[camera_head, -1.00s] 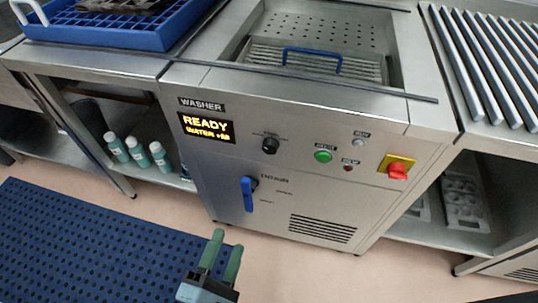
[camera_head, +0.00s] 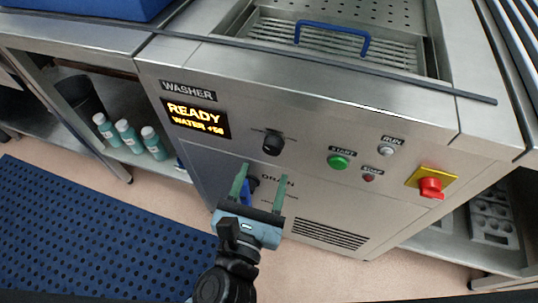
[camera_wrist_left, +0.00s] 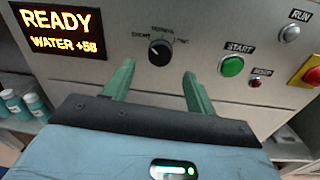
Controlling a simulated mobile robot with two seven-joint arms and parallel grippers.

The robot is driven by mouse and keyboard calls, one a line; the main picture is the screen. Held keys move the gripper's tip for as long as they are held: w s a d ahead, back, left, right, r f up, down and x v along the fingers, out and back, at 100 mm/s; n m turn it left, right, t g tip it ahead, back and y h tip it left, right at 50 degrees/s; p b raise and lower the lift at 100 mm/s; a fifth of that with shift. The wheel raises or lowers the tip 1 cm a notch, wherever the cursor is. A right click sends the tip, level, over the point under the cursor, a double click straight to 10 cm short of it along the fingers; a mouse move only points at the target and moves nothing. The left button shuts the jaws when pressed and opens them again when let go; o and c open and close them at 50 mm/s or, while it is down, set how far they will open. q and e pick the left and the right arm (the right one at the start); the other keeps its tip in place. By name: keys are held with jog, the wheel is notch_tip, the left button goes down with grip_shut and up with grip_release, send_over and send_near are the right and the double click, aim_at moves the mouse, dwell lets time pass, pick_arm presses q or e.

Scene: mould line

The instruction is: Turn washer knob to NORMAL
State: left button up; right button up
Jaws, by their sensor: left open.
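The washer (camera_head: 300,115) has a steel front panel with a lit display (camera_head: 196,117) reading READY and WATER. The black washer knob (camera_head: 273,143) is on the panel, right of the display. It also shows in the left wrist view (camera_wrist_left: 160,52), with small labels around it, its pointer toward the left; the fine print is hard to read. My left gripper (camera_head: 260,190) is open and empty, below the knob in the head view. In the left wrist view its green fingers (camera_wrist_left: 157,80) stand apart on either side below the knob, not touching it. My right gripper is not in view.
A green START button (camera_head: 339,162), a small red STOP button (camera_head: 369,177) and a red switch on yellow (camera_head: 431,186) sit right of the knob. A blue drain handle (camera_head: 246,192) is partly hidden behind my left gripper. Teal bottles (camera_head: 127,133) stand on the left shelf.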

aim_at(271, 151)
pick_arm(q)
jog(key=shift+x, duration=2.65)
jog(key=c, duration=1)
